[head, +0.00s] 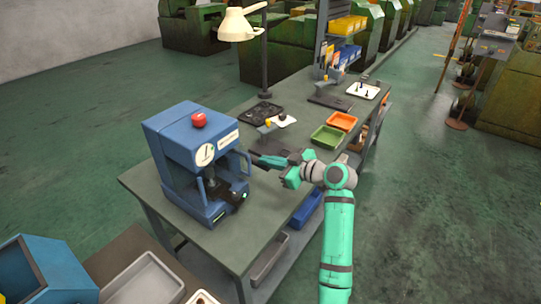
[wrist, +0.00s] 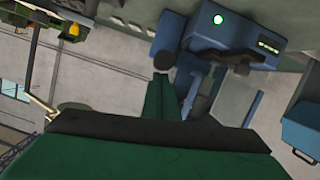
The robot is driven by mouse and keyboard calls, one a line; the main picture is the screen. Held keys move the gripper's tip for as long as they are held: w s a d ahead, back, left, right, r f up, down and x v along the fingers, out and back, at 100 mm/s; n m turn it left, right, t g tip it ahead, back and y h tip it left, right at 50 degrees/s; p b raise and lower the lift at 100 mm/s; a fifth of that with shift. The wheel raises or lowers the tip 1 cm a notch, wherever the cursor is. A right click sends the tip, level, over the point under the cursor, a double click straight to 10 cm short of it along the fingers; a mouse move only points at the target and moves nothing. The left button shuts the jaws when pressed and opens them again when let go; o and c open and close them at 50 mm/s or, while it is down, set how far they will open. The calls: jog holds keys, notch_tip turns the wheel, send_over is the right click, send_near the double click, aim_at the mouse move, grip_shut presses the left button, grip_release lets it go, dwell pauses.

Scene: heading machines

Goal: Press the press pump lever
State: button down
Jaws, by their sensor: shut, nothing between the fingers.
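The blue press (head: 178,142) stands on the near left end of the workbench, with a red button (head: 198,120) on top. A thin blue bar (head: 246,160) stands out at its right side; I take this to be the pump lever. My gripper (head: 257,158) is shut and empty, just right of this bar in the head view. In the wrist view, my shut fingers (wrist: 163,82) point toward the press (wrist: 240,38), which has a lit green light. Whether the fingertips touch the bar I cannot tell.
The workbench (head: 255,212) carries a green tray (head: 328,138), an orange tray (head: 341,121) and a lamp (head: 241,25) beyond my gripper. A blue machine (head: 55,272) and a grey bin (head: 143,280) stand at the near left. Floor right of my arm is clear.

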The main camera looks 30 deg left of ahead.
jog(key=shift+d+f, duration=0.15)
jog(key=shift+f, duration=0.8)
jog(key=shift+r, duration=0.6)
jog(key=s+d+r, duration=0.3)
jog(key=d+r, duration=0.3)
jog(key=d, duration=0.3)
jog(key=shift+d+r, duration=0.15)
jog(key=shift+d, duration=0.05)
